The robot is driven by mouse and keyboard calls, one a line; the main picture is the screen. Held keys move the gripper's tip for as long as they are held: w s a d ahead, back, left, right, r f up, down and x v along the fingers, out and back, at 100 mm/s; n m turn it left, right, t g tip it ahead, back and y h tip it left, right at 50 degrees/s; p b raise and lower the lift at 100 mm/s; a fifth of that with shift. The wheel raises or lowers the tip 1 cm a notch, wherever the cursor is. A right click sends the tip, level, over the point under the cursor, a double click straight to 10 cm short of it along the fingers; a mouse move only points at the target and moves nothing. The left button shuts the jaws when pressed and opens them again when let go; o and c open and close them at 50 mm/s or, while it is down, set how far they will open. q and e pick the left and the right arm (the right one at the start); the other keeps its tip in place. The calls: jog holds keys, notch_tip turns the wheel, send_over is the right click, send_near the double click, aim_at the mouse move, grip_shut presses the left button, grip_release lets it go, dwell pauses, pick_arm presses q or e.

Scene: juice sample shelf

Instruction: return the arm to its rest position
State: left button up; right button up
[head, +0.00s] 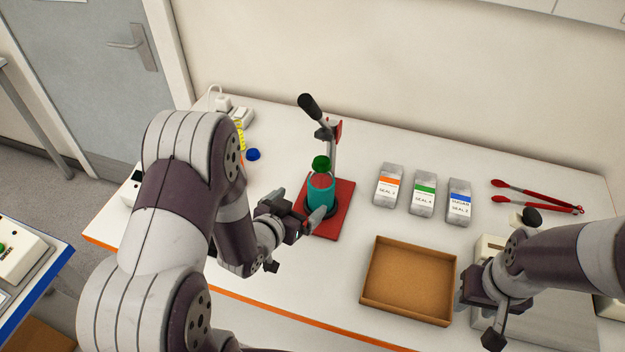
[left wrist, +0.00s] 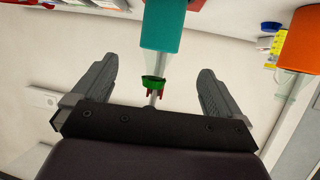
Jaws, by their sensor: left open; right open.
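My left gripper (head: 296,240) is open at the front left of a red-based press stand (head: 338,212). A teal bottle (head: 321,187) with a green cap (head: 321,162) stands upright on the stand; the gripper partly overlaps its lower part. In the left wrist view the teal bottle (left wrist: 162,25) and its green cap (left wrist: 153,82) show beyond the two spread fingers (left wrist: 158,92), with nothing clamped between them. My right gripper (head: 478,318) is open at the lower right, beside the brown tray (head: 408,310); its fingertips hold nothing that I can see.
Red tongs (head: 538,196) lie at the back right. A blue cap (head: 253,155) lies left of the stand. An orange object (left wrist: 300,40) shows in the left wrist view. The table between stand and pouches is clear.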

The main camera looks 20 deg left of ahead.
pick_arm(q)
jog(key=s+f+g, duration=0.1)
jog(key=s+a+f+g+y, duration=0.1)
jog(key=f, duration=0.1)
jog(key=s+f+g, duration=0.2)
jog(key=shift+a+f+n, duration=0.15)
jog(key=shift+a+n, duration=0.15)
jog(key=s+g, duration=0.1)
jog(key=s+a+g+y, duration=0.1)
jog(key=s+f+g, duration=0.1)
jog(key=shift+a+n, duration=0.2)
jog(key=shift+n, duration=0.1)
jog(key=s+d+r+n+g, duration=0.1)
jog(key=s+d+r+g, duration=0.2)
jog(key=s+r+g, duration=0.2)
jog(key=s+r, duration=0.3)
jog(key=r, duration=0.3)
jog(key=shift+y, duration=0.4)
jog(key=shift+s, duration=0.1)
